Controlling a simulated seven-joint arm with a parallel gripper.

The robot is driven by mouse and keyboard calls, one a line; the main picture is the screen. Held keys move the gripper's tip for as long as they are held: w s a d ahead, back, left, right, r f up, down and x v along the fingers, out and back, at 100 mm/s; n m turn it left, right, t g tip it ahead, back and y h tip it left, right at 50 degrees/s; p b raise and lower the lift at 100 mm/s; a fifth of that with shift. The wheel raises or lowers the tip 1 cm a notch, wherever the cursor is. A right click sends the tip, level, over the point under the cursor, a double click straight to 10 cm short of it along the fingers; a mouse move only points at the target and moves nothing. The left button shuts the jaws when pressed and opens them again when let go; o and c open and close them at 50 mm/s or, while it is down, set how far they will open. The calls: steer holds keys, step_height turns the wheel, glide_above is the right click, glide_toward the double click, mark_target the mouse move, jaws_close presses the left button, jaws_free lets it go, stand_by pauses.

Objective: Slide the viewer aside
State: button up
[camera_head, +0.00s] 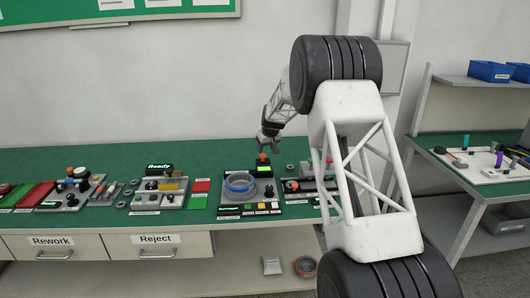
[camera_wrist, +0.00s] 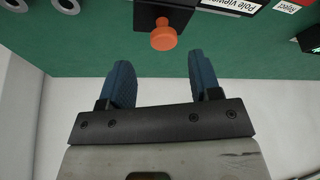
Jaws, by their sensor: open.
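The viewer appears to be the black block (camera_head: 262,169) with an orange knob (camera_head: 262,158) at the back of the middle grey station. In the wrist view the orange knob (camera_wrist: 163,37) stands out from the black block (camera_wrist: 150,15), beside a label that reads "Pole viewer" (camera_wrist: 238,6). My gripper (camera_head: 268,142) is just above the knob in the head view. In the wrist view my gripper (camera_wrist: 159,60) is open and empty, its two blue fingers apart. The knob shows just beyond the fingertips, between their lines. I cannot tell the exact height gap.
The middle station carries a blue ring (camera_head: 240,183) and a row of buttons. Other fixtures, with a "Ready" sign (camera_head: 159,167), stand to the left on the green bench (camera_head: 130,158). A further fixture (camera_head: 305,185) stands close on the right. Drawers lie below the bench.

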steer(key=shift+v, duration=1.6)
steer(key=s+d+r+m, duration=0.15)
steer(key=s+r, duration=0.45)
steer(key=s, duration=0.6)
steer(key=s+d+r, duration=0.2)
steer(key=s+r, duration=0.4)
steer(key=s, duration=0.6)
steer(key=s+d+r+m, duration=0.1)
steer(key=s+r, duration=0.5)
steer(key=s, duration=0.6)
steer(key=s+d+f+m+h, duration=0.1)
steer(key=s+f, duration=0.1)
steer(key=s, duration=1.8)
steer(key=s+d+f+m+g+h, duration=0.1)
steer(key=s+d+f, duration=0.1)
steer(key=s, duration=1.8)
steer(key=shift+f+g, duration=0.3)
steer(key=shift+f, duration=0.4)
